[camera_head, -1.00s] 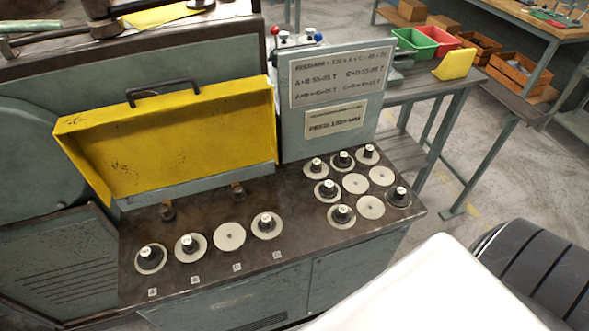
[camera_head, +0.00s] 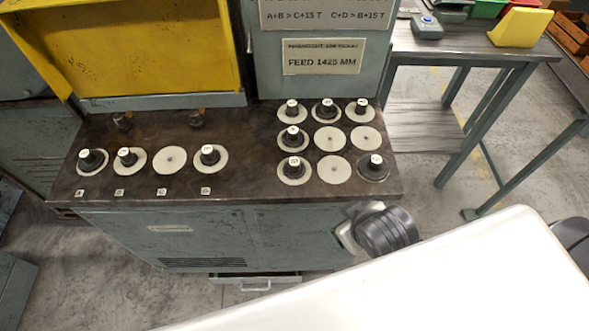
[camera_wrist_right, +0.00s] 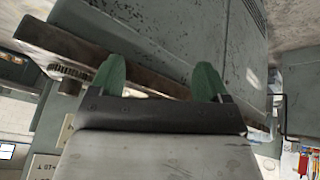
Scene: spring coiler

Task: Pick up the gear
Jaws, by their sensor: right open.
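Several dark gears with white tops stand on the machine's bench top in the head view. The left row has gears such as one (camera_head: 208,155) on pale discs, with one bare disc (camera_head: 170,160). The right block has more gears, such as one (camera_head: 292,137), with three bare discs; the front-right gear (camera_head: 375,166) sits on a darker disc. Which gear the task means cannot be told. My right gripper (camera_wrist_right: 161,76) shows two green fingers apart with nothing between them. A toothed gear (camera_wrist_right: 70,73) shows left of the fingers, by the bench edge. My left gripper is not in view.
A yellow tray-like cover (camera_head: 130,50) stands open behind the left row. A grey panel with a feed sign (camera_head: 323,57) rises behind the right block. An open drawer (camera_head: 255,284) sticks out low in front. A side table (camera_head: 470,48) stands to the right.

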